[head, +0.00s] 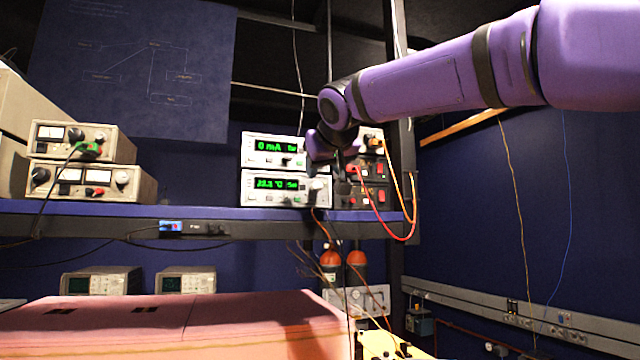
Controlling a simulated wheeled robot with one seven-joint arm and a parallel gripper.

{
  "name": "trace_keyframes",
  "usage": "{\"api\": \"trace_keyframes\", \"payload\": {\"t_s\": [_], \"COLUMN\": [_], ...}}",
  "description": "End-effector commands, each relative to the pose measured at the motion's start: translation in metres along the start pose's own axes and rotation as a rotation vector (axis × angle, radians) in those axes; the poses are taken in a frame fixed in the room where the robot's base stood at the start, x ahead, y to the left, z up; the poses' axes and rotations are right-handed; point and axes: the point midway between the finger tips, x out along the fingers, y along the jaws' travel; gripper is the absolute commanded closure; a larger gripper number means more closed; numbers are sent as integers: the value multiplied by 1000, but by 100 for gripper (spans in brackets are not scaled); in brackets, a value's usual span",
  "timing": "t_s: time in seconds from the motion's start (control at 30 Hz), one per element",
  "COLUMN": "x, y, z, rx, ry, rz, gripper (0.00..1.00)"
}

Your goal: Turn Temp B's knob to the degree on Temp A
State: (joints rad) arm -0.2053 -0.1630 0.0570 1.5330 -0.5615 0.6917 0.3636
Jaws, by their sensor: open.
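Two white instruments with green displays are stacked on the blue shelf. The upper unit (256,162) reads "0 mA". The lower unit (254,199) seems to read about 22.1 °C, with small blurred digits. I cannot read any label Temp A or Temp B. A light knob shows at the lower unit's right side, partly hidden by my gripper. My gripper (338,168) is open and empty, at the right side of the stack. Its fingers are dark and small, and I cannot tell if they touch anything.
Dark units with red and orange cables (411,225) stand right of the stack. A dark post (401,80) rises behind my arm. Two beige instruments (90,185) are stacked on the shelf's left. Below are a pink foam block (180,325) and two small oscilloscopes (100,281).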

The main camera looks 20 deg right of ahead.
Motion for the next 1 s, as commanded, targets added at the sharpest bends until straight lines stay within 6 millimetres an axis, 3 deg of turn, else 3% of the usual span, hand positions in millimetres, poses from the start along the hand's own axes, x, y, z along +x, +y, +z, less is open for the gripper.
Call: {"api": "trace_keyframes", "payload": {"t_s": [0.2, 0.4, 0.8, 0.87, 1.0], "x": [39, 61, 67, 67, 67], "y": [0, 0, 0, 0, 0], "z": [0, 0, 0, 0, 0], "rx": [0, 1, 1, 1, 1], "ry": [-1, -1, 0, 0, 0], "rz": [0, 0, 0, 0, 0], "gripper": [48, 48, 48, 60, 92]}}
